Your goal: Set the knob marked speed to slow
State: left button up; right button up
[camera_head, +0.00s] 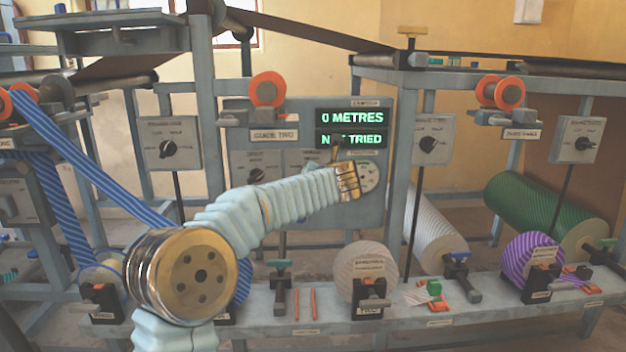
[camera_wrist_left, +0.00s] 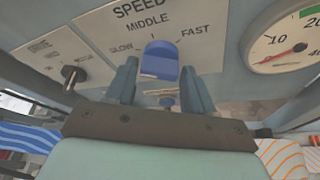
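The speed knob (camera_wrist_left: 161,58) is blue and sits on a pale plate (camera_wrist_left: 110,35) in the left wrist view. The plate reads SPEED, with SLOW at left, MIDDLE above and FAST at right. I cannot tell which mark the knob points to. My left gripper (camera_wrist_left: 160,84) has its two blue-grey fingers apart, one on each side of the knob, with a narrow gap visible at the left finger. Whether the right finger touches it is unclear. In the head view my left arm hides the knob and most of its plate. My right gripper is not in view.
A drive knob (camera_wrist_left: 73,75) is left of the speed plate, and a round dial (camera_wrist_left: 290,40) is right of it. A screen (camera_head: 350,118) reads 0 METRES and NOT TRIED. Below, a bench (camera_head: 330,322) carries rolls, clamps and small parts.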

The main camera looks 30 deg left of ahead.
pick_arm(q)
jog(key=shift+o, duration=1.1)
jog(key=v, duration=1.3)
jog(key=shift+s+d+p, duration=0.2)
jog(key=shift+s+p, duration=0.1)
jog(key=shift+p, duration=0.1)
jog(key=shift+r, duration=0.1)
